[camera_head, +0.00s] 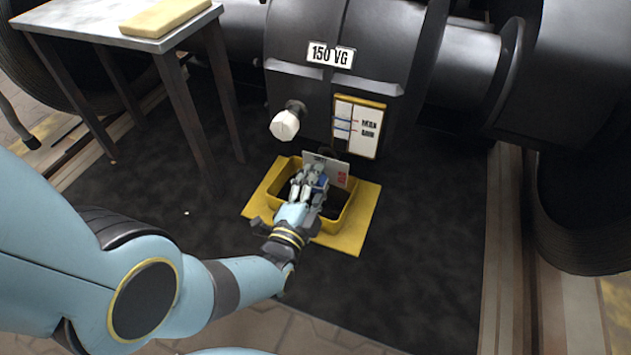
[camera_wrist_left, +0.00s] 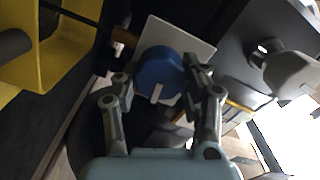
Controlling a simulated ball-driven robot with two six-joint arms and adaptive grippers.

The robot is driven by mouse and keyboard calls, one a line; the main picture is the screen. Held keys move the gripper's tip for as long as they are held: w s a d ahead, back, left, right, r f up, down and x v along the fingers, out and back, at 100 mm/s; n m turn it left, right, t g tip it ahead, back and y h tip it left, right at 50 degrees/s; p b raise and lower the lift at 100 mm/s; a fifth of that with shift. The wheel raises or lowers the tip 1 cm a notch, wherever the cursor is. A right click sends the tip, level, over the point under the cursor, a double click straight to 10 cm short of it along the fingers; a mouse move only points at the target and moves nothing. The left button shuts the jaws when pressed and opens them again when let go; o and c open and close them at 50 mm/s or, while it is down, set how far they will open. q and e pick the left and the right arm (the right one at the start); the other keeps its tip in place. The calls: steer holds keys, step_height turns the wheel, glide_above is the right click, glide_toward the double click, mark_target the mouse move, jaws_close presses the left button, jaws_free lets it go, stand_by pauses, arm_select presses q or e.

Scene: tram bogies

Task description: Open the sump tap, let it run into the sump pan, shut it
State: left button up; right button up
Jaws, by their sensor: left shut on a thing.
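My left gripper (camera_head: 310,178) reaches in from the left, low at the front of the black gearbox casing, above the yellow sump pan (camera_head: 268,188). In the left wrist view its two fingers (camera_wrist_left: 160,95) are shut on the blue knob of the sump tap (camera_wrist_left: 158,72), which has a pale mark at its lower edge. A white plate (camera_wrist_left: 200,47) sits behind the knob; in the head view this plate (camera_head: 341,170) bears red marking. The pan (camera_wrist_left: 75,48) also shows in the left wrist view. The tap's outlet is hidden, and I see no liquid running. My right gripper is not in view.
A white plug (camera_head: 285,125) sticks out of the casing (camera_head: 385,40) above the pan. A sight gauge panel (camera_head: 358,126) is right of it. A small table (camera_head: 95,28) with a yellow cloth or pad (camera_head: 165,15) stands at the left. Dark matting (camera_head: 420,230) is clear on the right.

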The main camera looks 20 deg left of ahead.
arm_select(q)
steer(key=shift+f+m, duration=0.1)
steer(key=shift+m, duration=0.6)
steer(key=o, duration=1.2)
